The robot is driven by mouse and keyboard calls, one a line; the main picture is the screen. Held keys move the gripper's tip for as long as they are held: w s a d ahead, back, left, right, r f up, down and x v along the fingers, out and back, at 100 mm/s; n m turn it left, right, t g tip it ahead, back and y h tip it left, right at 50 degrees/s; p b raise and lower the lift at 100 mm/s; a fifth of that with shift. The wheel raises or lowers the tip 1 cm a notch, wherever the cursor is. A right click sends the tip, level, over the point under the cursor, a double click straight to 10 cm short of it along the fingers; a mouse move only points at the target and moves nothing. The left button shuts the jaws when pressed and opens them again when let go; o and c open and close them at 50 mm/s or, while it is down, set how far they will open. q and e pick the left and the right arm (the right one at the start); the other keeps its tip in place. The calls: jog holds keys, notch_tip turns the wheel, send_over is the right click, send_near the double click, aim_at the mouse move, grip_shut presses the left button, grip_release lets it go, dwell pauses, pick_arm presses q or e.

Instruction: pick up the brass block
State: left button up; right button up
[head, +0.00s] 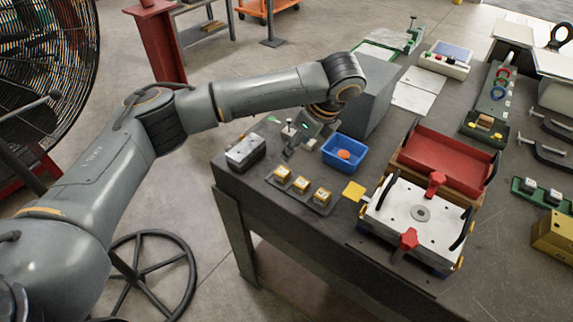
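Three small brass-coloured blocks sit in a row on a dark tray (322,209) near the table's front left edge: a left block (282,173), a middle block (301,184) and a right block (321,195). I cannot tell which one the task means. My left gripper (289,154) points down just behind the left block, apart from it as far as I can see. It is small and partly hidden by its own wrist, so I cannot tell whether its fingers are open. My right gripper is not in view.
A blue bin (335,166) with an orange piece inside stands right of the gripper. A grey-white box (245,151) is to its left. A yellow square (354,190) lies right of the tray. A white plate with red knobs (397,212) and a red tray (445,160) stand further right.

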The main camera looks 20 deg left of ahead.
pick_arm(q)
jog(key=p, duration=0.1)
send_over(283, 171)
jog(key=s+d, duration=0.1)
jog(key=f, duration=0.6)
jog(key=shift+s+d+f, duration=0.1)
jog(key=shift+d, duration=0.1)
jog(key=shift+f, duration=0.25)
jog(key=shift+w+a+f+p, duration=0.15)
jog(key=shift+w+f+p, duration=0.1)
jog(key=shift+f+p, duration=0.55)
jog(key=x, duration=0.2)
jog(key=shift+f, duration=0.3)
jog(key=shift+w+a+f+p, duration=0.1)
jog(key=shift+f+p, duration=0.2)
jog(key=shift+f, duration=0.15)
grip_shut()
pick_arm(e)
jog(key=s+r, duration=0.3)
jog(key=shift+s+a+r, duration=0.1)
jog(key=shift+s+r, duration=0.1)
